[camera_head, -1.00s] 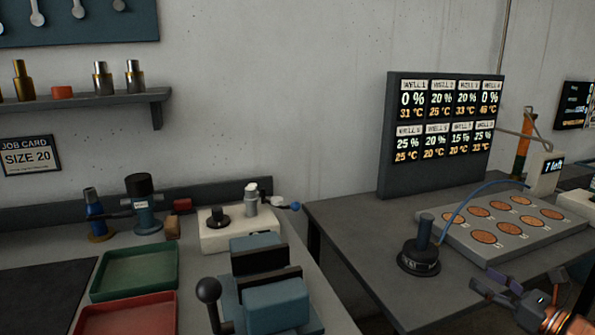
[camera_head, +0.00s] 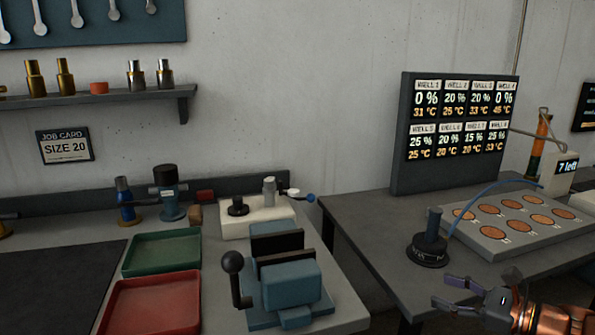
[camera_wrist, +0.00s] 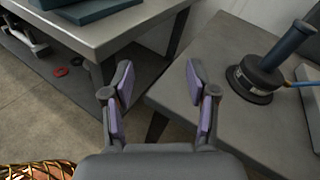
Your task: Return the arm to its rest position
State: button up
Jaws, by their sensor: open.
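My gripper (camera_head: 463,295) is at the lower right of the head view, low in front of the right-hand table, with its copper-coloured wrist behind it. In the wrist view my gripper (camera_wrist: 158,85) is open, with two purple-padded fingers spread apart and nothing between them. It points at the gap between the two tables. A black round-based tool with a blue handle (camera_head: 431,240) stands upright on the right-hand table; it also shows in the wrist view (camera_wrist: 262,75), to the right of the fingers and apart from them.
The right-hand table (camera_head: 372,215) carries a plate of copper wells (camera_head: 490,232) and a readout panel (camera_head: 398,150). The left bench holds a blue vise (camera_head: 290,285), a green tray (camera_head: 160,255) and a red tray (camera_head: 150,305). Floor shows between the tables.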

jog(key=s+a+f+n+g+y, duration=0.1)
jog(key=s+a+n+g, duration=0.25)
jog(key=a, duration=0.45)
jog(key=s+a+f+n+g, duration=0.1)
jog(key=s+a+n+g, duration=0.3)
jog(key=a, duration=0.4)
jog(key=s+a+f+n+g+h, duration=0.35)
jog(key=s+a+n+g, duration=0.25)
jog(key=s+n, duration=0.25)
jog(key=s+d+f+n+g+h, duration=0.1)
jog(key=s+d+n+h, duration=0.25)
jog(key=s+n, duration=0.2)
jog(key=s+d+f+n+h, duration=0.1)
jog(key=s+d+n+h, duration=0.3)
jog(key=s, duration=0.3)
jog(key=s+p+v, duration=0.2)
jog(key=p+v, duration=1)
jog(key=v, duration=0.1)
jog(key=shift+a+r+h, duration=0.25)
jog(key=shift+a+h, duration=0.05)
jog(key=shift+a, duration=0.4)
jog(key=shift+w+m+t, duration=0.1)
jog(key=shift+m+t, duration=0.15)
